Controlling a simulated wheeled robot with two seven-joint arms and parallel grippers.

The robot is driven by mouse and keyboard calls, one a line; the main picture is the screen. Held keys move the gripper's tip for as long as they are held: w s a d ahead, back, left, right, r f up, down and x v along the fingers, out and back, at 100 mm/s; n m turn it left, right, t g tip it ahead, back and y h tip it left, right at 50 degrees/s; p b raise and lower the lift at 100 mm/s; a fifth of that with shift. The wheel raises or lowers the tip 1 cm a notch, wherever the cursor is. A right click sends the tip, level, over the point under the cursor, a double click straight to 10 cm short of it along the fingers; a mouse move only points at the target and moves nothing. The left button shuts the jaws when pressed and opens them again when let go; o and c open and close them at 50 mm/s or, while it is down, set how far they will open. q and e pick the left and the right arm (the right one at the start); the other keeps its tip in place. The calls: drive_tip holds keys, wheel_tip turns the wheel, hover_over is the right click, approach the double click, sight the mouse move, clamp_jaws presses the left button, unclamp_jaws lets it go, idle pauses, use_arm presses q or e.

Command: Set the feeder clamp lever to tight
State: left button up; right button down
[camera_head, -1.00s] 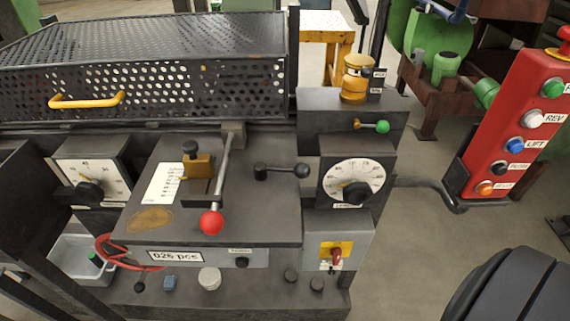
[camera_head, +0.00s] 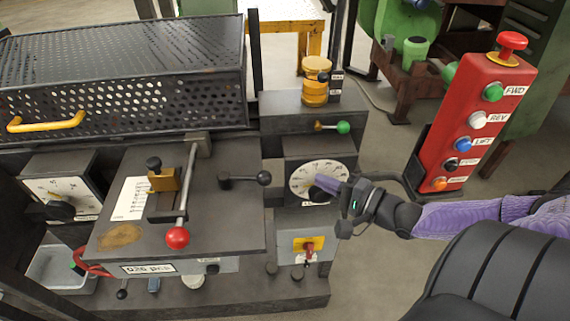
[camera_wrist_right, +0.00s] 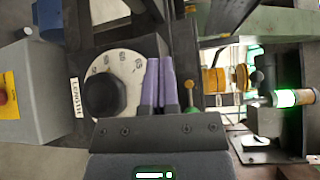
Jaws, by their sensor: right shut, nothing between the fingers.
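No lever carries a label I can read as the feeder clamp, so I cannot tell which one it is. A short lever with a black ball (camera_head: 263,178) lies pointing right on the dark machine top. A long lever with a red ball (camera_head: 178,237) points toward the front. A small lever with a green ball (camera_head: 343,128) points right on the rear block. My right gripper (camera_head: 326,186) is shut and empty, in front of the white length dial (camera_head: 303,176). In the right wrist view its purple fingers (camera_wrist_right: 159,64) are beside the dial's black knob (camera_wrist_right: 105,94). My left gripper is out of view.
A perforated guard (camera_head: 120,70) with a yellow handle covers the left rear. A red button pendant (camera_head: 478,125) stands on the right. Below the dial is a red switch on a yellow plate (camera_head: 308,246). An amber stacked cylinder (camera_head: 316,82) stands on the rear block.

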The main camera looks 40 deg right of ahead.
sight(246, 177)
drive_tip(key=shift+a+r, duration=0.1)
drive_tip(key=shift+r, duration=0.25)
drive_tip(key=shift+w, duration=0.1)
drive_tip(key=w+a+b, duration=0.1)
drive_tip(key=w+a, duration=0.5)
drive_tip(key=w, duration=0.1)
drive_tip(key=shift+a+b, duration=0.15)
drive_tip(key=shift+b, duration=0.25)
